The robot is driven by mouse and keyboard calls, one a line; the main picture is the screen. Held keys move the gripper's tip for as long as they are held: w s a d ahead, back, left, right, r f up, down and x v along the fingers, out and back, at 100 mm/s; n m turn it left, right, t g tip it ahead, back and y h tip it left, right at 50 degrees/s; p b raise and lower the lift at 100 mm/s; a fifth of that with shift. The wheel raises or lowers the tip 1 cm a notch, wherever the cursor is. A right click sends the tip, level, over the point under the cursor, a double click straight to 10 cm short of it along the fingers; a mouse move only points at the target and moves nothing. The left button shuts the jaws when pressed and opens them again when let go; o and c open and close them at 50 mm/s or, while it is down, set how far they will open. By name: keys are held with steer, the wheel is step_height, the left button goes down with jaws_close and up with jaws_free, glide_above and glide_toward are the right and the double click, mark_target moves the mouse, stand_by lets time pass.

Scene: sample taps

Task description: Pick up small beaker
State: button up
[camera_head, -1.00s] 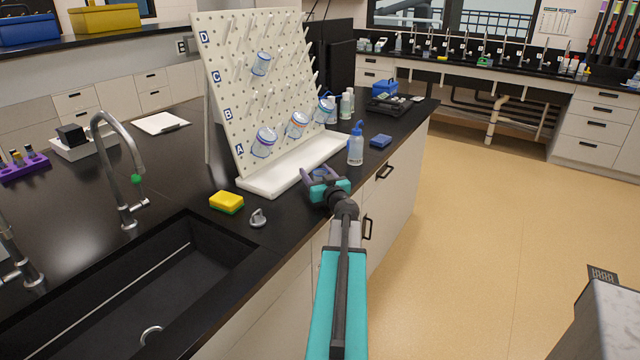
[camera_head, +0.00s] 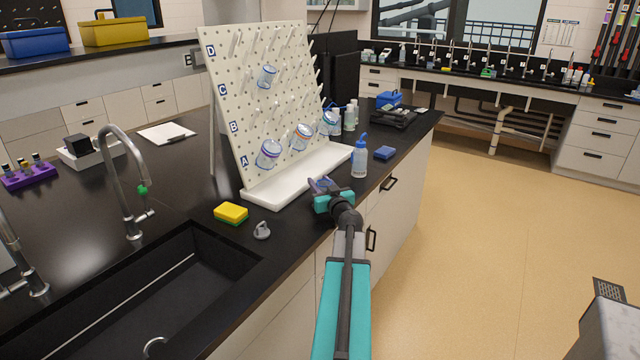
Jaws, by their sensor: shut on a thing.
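My gripper (camera_head: 322,184) is at the counter's front edge, just in front of the white drip tray (camera_head: 290,177) of the drying rack. Its purple-grey fingers are shut on a small, bluish, glassy thing, which looks like the small beaker; the fingers and its size hide most of it.
A wash bottle (camera_head: 360,157) and a blue block (camera_head: 385,153) stand right of the gripper. A yellow-green sponge (camera_head: 231,213) and a grey stopper-like piece (camera_head: 262,230) lie to the left, by the black sink (camera_head: 130,290) and its tap (camera_head: 122,180).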

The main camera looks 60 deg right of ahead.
steer(key=shift+r+p, duration=1.5)
steer(key=shift+p, duration=0.45)
steer(key=p+v, duration=0.1)
steer(key=v, duration=0.2)
steer(key=p+v, duration=0.2)
steer(key=v, duration=0.2)
steer(key=r+p+v, duration=0.1)
steer(key=v, duration=0.2)
steer(key=shift+a+p, duration=0.3)
steer(key=shift+a, duration=0.2)
steer(key=p+v, duration=0.2)
steer(key=p, duration=0.3)
steer(key=p+v, duration=0.3)
steer(key=p, duration=0.3)
steer(key=shift+a+r, duration=0.2)
steer(key=shift+r, duration=0.05)
steer(key=shift+p, duration=0.3)
